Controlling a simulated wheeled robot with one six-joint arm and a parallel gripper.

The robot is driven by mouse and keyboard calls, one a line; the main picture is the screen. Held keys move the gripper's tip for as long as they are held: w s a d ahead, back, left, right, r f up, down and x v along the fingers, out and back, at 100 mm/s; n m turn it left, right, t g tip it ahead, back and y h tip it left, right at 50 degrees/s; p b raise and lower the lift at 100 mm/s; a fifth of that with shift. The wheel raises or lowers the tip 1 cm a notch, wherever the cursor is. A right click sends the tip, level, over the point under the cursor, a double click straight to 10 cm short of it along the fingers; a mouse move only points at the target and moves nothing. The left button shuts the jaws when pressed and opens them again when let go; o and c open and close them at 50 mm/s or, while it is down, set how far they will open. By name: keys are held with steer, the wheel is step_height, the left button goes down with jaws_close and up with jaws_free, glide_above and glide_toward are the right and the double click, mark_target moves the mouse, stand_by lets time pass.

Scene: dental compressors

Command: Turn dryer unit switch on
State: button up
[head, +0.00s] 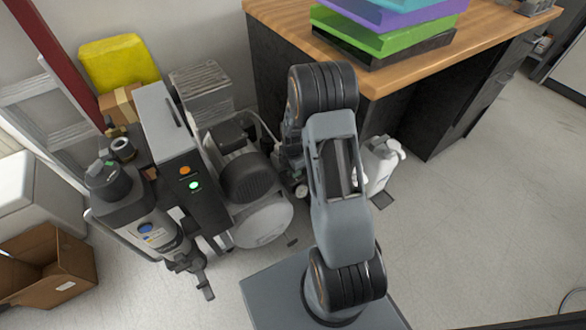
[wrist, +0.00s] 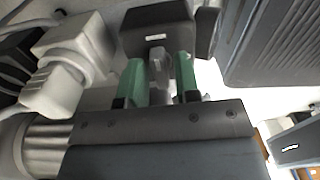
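In the wrist view, my gripper (wrist: 161,85) has two green fingers standing apart. A small grey lever-like part (wrist: 160,72) shows between them, below a dark box (wrist: 158,28) with a small white label. It looks like a switch, but I cannot tell whether the fingers touch it or which way it is set. In the head view my arm hides the gripper and this part. A tall grey and black cabinet (head: 170,140) at left-centre has an orange light and a lit green light on its front. I cannot tell for sure which housing is the dryer unit.
A compressor with a black motor (head: 247,178) and pale tank stands close left of my arm. A wooden-topped desk (head: 400,75) holding coloured boxes is behind and right. A white bottle (head: 380,165) stands beside the desk. A cardboard box (head: 48,265) is at left. Floor at right is clear.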

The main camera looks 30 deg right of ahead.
steer(key=shift+o, duration=0.8)
step_height(320, 180, up, 14)
steer(key=p, duration=0.4)
steer(key=shift+p, duration=0.3)
steer(key=s+a+r+m+t+p, duration=0.1)
steer(key=s+a+r+m+p, duration=0.2)
steer(key=r, duration=1)
steer(key=s+a+r+m+t+p, duration=0.1)
steer(key=s+a+r+m+p, duration=0.2)
steer(key=s+r+m+p, duration=0.5)
steer(key=s+a+r+m+t+p, duration=0.1)
steer(key=s+a+r+m+p, duration=0.3)
steer(key=r+m+p, duration=0.4)
step_height(320, 180, up, 12)
steer(key=s+p, duration=0.1)
steer(key=p, duration=0.5)
steer(key=shift+s+r+m+t, duration=0.2)
steer(key=shift+r+m+t, duration=0.05)
steer(key=shift+m+t, duration=0.05)
